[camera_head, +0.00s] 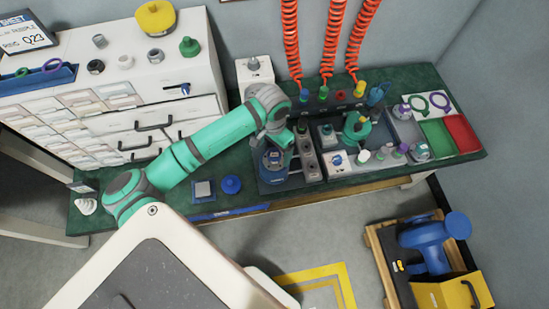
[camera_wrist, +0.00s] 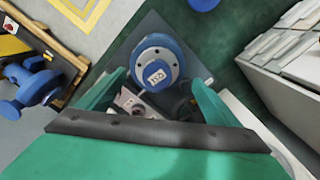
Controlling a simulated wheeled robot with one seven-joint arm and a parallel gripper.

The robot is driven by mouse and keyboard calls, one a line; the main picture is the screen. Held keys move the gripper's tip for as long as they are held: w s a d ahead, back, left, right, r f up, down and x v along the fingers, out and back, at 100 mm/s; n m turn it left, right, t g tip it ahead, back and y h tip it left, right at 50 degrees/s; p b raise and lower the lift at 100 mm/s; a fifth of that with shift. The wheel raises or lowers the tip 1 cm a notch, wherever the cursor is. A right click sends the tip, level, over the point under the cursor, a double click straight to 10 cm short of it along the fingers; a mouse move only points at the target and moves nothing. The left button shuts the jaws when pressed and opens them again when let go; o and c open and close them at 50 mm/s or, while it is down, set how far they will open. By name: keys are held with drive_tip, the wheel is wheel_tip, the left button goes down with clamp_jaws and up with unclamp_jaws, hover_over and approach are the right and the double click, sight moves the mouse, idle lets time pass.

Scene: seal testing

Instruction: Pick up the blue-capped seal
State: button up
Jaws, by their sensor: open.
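The same blue piece (camera_head: 273,159) shows in the head view on a dark plate, partly covered by my gripper. Small capped parts (camera_head: 380,156) stand in a grey tray to the right. A pale block with a blue top (camera_head: 337,160) stands beside them. I cannot tell for certain which piece is the blue-capped seal.
A blue round knob-like piece (camera_head: 231,184) and a small grey pad (camera_head: 203,189) lie on the bench. Green (camera_head: 437,136) and red (camera_head: 463,132) trays are at the right. Red coiled hoses (camera_head: 290,40) hang behind. A white drawer cabinet (camera_head: 150,95) stands left.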

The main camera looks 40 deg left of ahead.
sight(274, 154)
drive_tip(key=f, duration=0.4)
drive_tip(key=shift+d, duration=0.25)
drive_tip(key=c, duration=1.5)
drive_tip(key=shift+r, duration=0.6)
drive_tip(key=shift+s+d+r, duration=1.55)
drive_tip(key=shift+d+r, duration=0.2)
drive_tip(key=shift+r, duration=1.05)
drive_tip(key=shift+s+d+r, duration=1.55)
drive_tip(key=shift+d+r, duration=0.2)
drive_tip(key=shift+r, duration=1.05)
drive_tip(key=shift+s+d+r, duration=1.55)
drive_tip(key=shift+d+r, duration=0.2)
drive_tip(key=shift+r, duration=1.05)
